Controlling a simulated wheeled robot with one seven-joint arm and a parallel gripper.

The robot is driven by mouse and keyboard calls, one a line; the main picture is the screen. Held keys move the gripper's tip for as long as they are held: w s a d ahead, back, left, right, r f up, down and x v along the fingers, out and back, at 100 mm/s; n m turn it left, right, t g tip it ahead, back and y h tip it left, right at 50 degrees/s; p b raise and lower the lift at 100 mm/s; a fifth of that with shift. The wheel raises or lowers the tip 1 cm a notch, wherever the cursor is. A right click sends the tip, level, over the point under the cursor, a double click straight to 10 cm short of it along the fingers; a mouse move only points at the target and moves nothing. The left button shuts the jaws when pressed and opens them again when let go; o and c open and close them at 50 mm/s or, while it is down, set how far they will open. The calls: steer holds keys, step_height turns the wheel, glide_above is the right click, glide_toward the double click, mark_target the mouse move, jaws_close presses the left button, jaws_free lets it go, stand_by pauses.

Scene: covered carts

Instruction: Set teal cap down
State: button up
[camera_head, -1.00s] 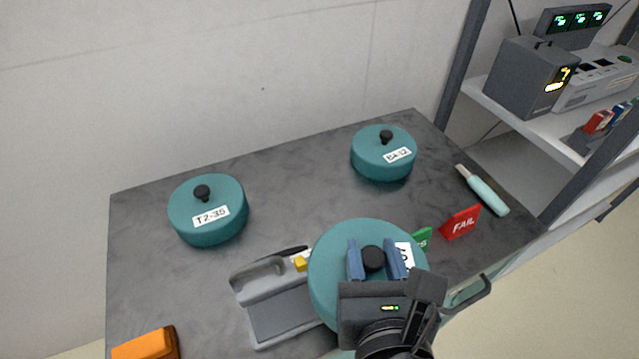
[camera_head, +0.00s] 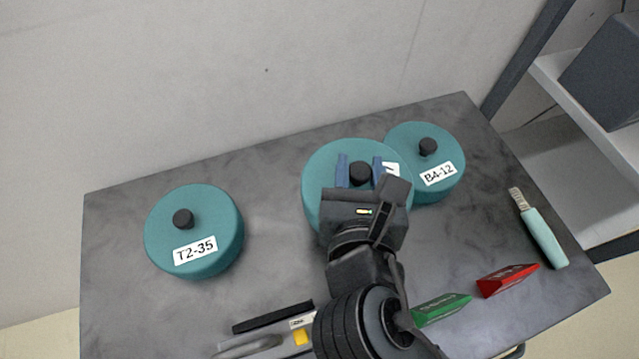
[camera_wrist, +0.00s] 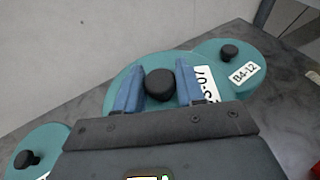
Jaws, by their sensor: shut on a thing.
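My gripper (camera_head: 359,173) is shut on the black knob of a round teal cap (camera_head: 318,177). The cap also shows in the wrist view (camera_wrist: 116,92), its knob between the two blue fingers and its label partly hidden. In the head view it appears over the back middle of the dark table top (camera_head: 270,215). I cannot tell whether its underside touches the table. A teal cap labelled B4-12 (camera_head: 425,150) is just to its right and partly overlapped by it in view. A teal cap labelled T2-35 (camera_head: 190,225) stands at the left.
A teal-handled tool (camera_head: 543,235) lies near the right edge. A grey device (camera_head: 265,345) is at the front, partly hidden by my arm. Bare table lies between the held cap and T2-35.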

mark_target(313, 166)
steer(key=w+a+f, duration=0.1)
steer(key=a, duration=0.1)
steer(key=w+a+f, duration=0.3)
steer(key=a, duration=0.1)
steer(key=shift+w+a+f, duration=0.1)
steer(key=shift+w+f, duration=0.1)
steer(key=shift+f, duration=0.1)
steer(key=shift+f+b, duration=0.35)
steer(key=shift+f, duration=1.65)
steer(key=shift+f, duration=0.15)
steer(key=o, duration=1.1)
steer(key=shift+r, duration=0.2)
steer(key=v, duration=1.2)
